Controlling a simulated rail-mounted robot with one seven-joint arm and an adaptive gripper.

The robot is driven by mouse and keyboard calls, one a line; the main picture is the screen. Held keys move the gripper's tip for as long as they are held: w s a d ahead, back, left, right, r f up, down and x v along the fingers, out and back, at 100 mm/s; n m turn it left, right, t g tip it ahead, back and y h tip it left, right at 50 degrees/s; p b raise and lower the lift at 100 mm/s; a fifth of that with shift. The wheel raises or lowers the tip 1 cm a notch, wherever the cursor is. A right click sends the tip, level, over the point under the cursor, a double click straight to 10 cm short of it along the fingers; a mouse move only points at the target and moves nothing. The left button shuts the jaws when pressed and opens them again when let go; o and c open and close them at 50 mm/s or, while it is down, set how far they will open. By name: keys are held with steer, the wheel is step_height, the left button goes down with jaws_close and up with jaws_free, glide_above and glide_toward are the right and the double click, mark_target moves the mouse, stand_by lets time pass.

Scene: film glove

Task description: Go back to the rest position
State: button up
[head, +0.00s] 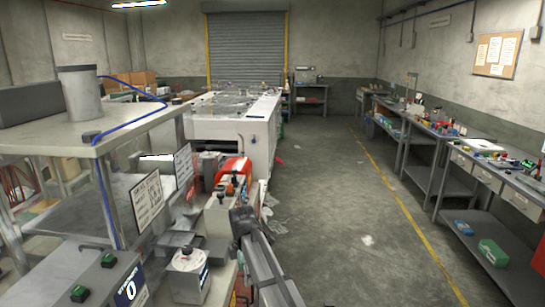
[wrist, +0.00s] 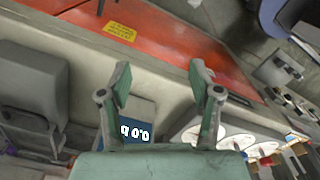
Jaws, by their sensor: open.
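My gripper (wrist: 160,78) shows in the wrist view with its two green fingers spread apart and nothing between them. Beyond the fingers are a beige machine edge and a red-orange panel (wrist: 150,38) with a yellow label (wrist: 120,31). A blue display (wrist: 132,122) with white digits lies partly behind the left finger. In the head view my grey arm (head: 268,265) reaches up from the bottom over the machine bench; the fingers cannot be made out there.
A steel table (head: 75,141) with a grey cylinder (head: 80,94) stands left. A white machine (head: 231,128) stands behind the bench. A small device (head: 189,275) sits close left of my arm. The floor aisle (head: 330,200) on the right is mostly clear, with workbenches (head: 432,148) along the wall.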

steer(key=s+d+f+m, duration=2.2)
steer(key=d+f, duration=0.1)
steer(key=d, duration=0.3)
steer(key=s+f+g, duration=0.2)
steer(key=s+f, duration=0.4)
steer(key=s, duration=0.4)
steer(key=s+f+g, duration=0.2)
steer(key=s+f, duration=0.5)
steer(key=s, duration=0.3)
steer(key=s+f+g+b, duration=0.1)
steer(key=s+f+g, duration=0.1)
steer(key=s+f, duration=0.4)
steer(key=s, duration=0.3)
steer(key=shift+s+d+f+m+g, duration=0.3)
steer(key=shift+s+g, duration=0.1)
